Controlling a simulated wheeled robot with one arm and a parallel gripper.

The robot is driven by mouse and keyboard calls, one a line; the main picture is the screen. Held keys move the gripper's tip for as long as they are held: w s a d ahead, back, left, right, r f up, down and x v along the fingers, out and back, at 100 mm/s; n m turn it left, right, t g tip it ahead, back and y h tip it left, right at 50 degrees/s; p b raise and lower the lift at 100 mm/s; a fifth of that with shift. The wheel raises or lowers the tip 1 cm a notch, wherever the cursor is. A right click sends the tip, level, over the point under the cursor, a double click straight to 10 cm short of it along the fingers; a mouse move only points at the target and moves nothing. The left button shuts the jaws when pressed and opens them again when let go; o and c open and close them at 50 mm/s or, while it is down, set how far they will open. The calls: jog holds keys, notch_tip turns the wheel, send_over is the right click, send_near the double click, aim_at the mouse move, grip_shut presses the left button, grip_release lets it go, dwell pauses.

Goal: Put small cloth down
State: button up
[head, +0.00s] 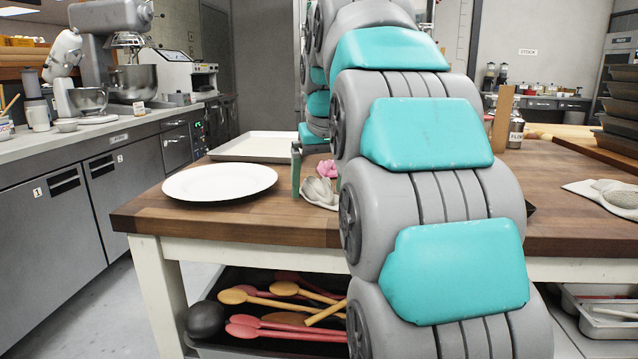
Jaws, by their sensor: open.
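My gripper (316,178) is low over the wooden table, left of my arm, with its fingers pointing down and apart. A small crumpled pink thing (327,169), perhaps the small cloth, shows between or just behind the fingers. A pale grey-white lumpy thing (318,190) lies on the table just below it. I cannot tell whether either touches the fingers. My arm hides the right side of this spot.
A white plate (220,182) lies left of my gripper on the wooden table (262,232), with a pale tray (253,146) behind it. A folded white cloth (600,190) lies at the right. Several spoons (270,302) are on the shelf below.

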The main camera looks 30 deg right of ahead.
aim_at(323, 192)
jog(key=p+v, duration=0.1)
jog(key=v, duration=0.6)
jog(key=shift+r, duration=0.3)
jog(key=shift+s, duration=0.1)
jog(key=shift+f, duration=0.1)
